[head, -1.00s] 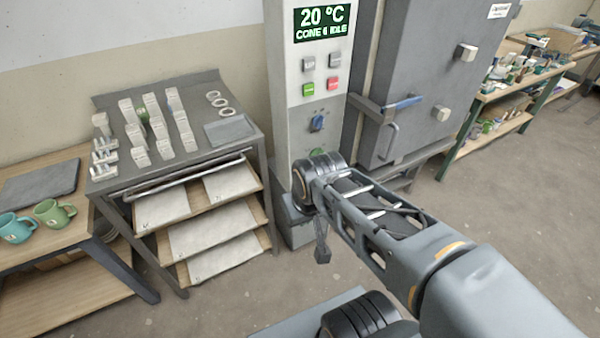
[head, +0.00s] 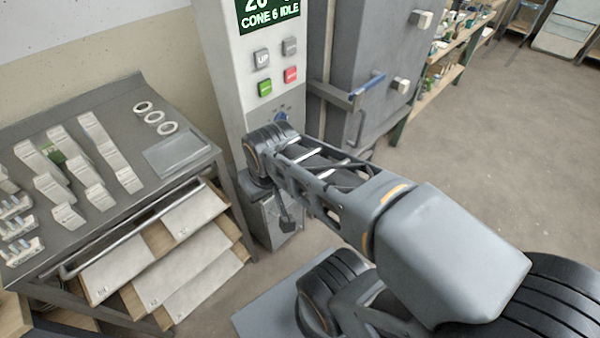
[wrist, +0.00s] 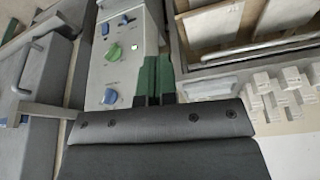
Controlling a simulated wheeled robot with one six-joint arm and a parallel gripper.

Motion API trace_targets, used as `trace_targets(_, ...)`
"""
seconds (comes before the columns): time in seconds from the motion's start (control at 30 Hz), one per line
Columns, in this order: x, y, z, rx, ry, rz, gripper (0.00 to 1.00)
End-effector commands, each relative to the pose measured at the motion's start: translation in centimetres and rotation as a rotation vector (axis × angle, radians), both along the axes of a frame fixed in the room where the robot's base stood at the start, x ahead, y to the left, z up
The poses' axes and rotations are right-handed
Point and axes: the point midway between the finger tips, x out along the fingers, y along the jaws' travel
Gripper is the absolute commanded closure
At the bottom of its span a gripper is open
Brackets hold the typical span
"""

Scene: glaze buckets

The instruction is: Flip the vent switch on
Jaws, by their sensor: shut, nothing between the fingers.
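The white control panel (head: 225,75) of the kiln stands ahead of my arm, and it also shows in the wrist view (wrist: 152,30). In the wrist view it carries a blue knob (wrist: 110,96), a green knob (wrist: 113,52) and two small blue switches, one at the left (wrist: 105,30) and one at the right (wrist: 123,20). Labels are too small to read, so I cannot tell which is the vent switch. My gripper (wrist: 155,62) is shut and empty, its green fingers beside the knobs and apparently apart from them. In the head view my arm covers the lower panel; the blue knob (head: 281,117) shows just above it.
The grey kiln (head: 372,60) with its door latch (head: 350,98) stands right of the panel. A grey table (head: 120,105) with glaze tiles and rings stands left, with boards on shelves (head: 195,215) below. Open floor (head: 480,150) lies to the right.

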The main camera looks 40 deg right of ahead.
Motion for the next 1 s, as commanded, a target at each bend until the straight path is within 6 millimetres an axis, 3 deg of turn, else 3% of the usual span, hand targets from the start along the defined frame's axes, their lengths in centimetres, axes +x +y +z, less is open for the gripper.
trace_targets(0.27,0.4,-0.2,-0.8,0.017,0.006,-0.022,1.00)
trace_targets(0.37,1.9,-1.0,-3.2,0.077,0.018,-0.097,1.00)
trace_targets(0.47,4.8,-2.9,-7.0,0.184,0.027,-0.238,1.00)
trace_targets(0.57,8.2,-6.1,-11.5,0.315,0.016,-0.421,1.00)
trace_targets(0.7,12.4,-12.3,-17.7,0.484,-0.032,-0.686,1.00)
trace_targets(0.83,14.5,-18.8,-23.1,0.608,-0.093,-0.908,1.00)
trace_targets(1.0,15.2,-25.3,-28.1,0.711,-0.164,-1.115,1.00)
